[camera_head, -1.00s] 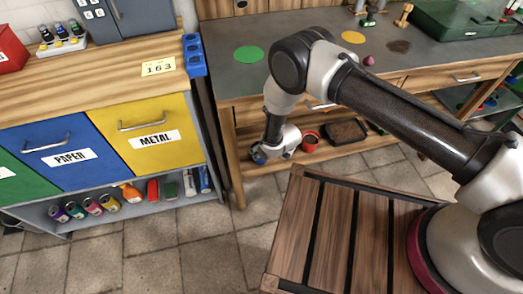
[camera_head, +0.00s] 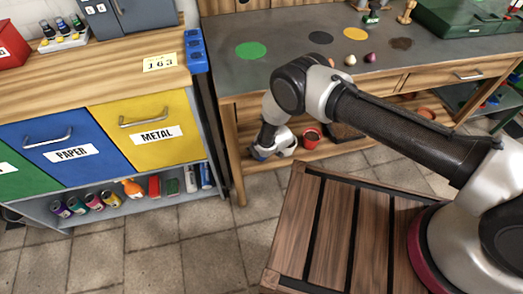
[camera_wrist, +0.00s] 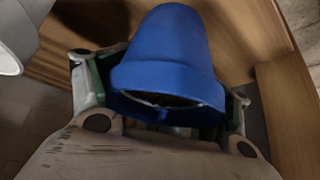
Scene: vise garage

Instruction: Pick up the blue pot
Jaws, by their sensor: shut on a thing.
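The blue pot (camera_wrist: 170,60) fills the middle of the wrist view, with its rim toward the camera and dark contents just showing inside. My gripper (camera_wrist: 165,115) is shut on it, with one finger at each side of the rim. In the head view my gripper (camera_head: 270,150) is low at the left end of the workbench's lower shelf. Only a small piece of the blue pot (camera_head: 258,155) shows there, mostly hidden by the gripper. I cannot tell whether the pot touches the shelf.
A red pot (camera_head: 311,138) stands on the shelf just right of my gripper. A dark tray (camera_head: 345,131) is beyond it. The bench top (camera_head: 285,75) is above, and its left leg (camera_head: 234,165) is close by. A slatted wooden surface (camera_head: 325,225) lies in front.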

